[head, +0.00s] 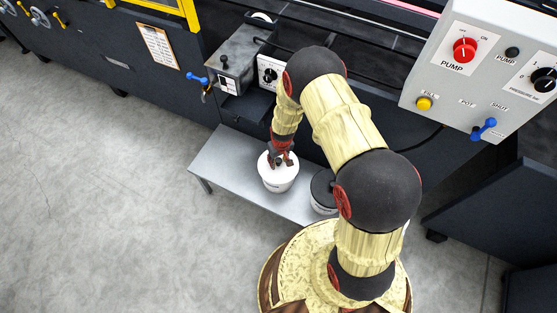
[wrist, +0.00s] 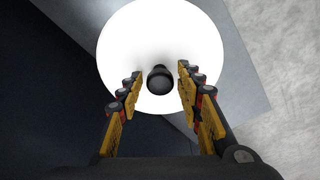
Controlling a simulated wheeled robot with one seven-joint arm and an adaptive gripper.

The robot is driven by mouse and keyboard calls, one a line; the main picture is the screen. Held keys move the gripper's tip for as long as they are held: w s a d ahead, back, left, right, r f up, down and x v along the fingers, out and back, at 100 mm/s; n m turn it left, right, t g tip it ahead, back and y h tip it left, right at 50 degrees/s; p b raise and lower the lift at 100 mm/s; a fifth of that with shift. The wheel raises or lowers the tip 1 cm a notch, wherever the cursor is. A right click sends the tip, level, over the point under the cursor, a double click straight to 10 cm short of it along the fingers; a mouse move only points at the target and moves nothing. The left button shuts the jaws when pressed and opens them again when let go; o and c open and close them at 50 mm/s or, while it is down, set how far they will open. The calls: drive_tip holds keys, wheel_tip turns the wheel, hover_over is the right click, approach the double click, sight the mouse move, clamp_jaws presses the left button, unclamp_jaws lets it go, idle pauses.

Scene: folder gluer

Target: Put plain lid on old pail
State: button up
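A white round lid (wrist: 150,35) with a dark knob (wrist: 160,80) fills the middle of the wrist view. In the head view the lid's white top (head: 264,161) shows on a white pail (head: 280,182) on the low grey bench. My gripper (wrist: 160,74) is above the lid, its two fingers apart on either side of the knob, with a visible gap on each side. In the head view my gripper (head: 279,160) covers the knob. I cannot tell which pail is the old one.
The grey bench (head: 222,160) has free room at its left end. Behind it stands the dark machine with a grey box (head: 243,60) and a blue-handled valve (head: 197,78). A control panel (head: 480,65) juts out at the right. The floor (head: 110,180) at left is clear.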

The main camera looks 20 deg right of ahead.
drive_tip(key=shift+o, duration=0.8)
drive_tip(key=shift+r, duration=0.3)
wheel_tip(320, 180, up, 11)
drive_tip(key=s, duration=0.1)
drive_tip(key=shift+s+r, duration=0.15)
drive_tip(key=shift+s, duration=0.1)
drive_tip(key=shift+d, duration=0.1)
drive_tip(key=s+g, duration=0.2)
drive_tip(key=s, duration=0.3)
drive_tip(key=s+r+t+p, duration=0.1)
drive_tip(key=s+r, duration=0.4)
drive_tip(key=r, duration=1)
drive_tip(key=s+r+m+t+p, duration=0.1)
drive_tip(key=s+r+t, duration=0.2)
drive_tip(key=r, duration=1.2)
drive_tip(key=s+r+t+p, duration=0.2)
drive_tip(key=s+r, duration=0.7)
drive_tip(key=r, duration=0.6)
drive_tip(key=shift+r, duration=0.3)
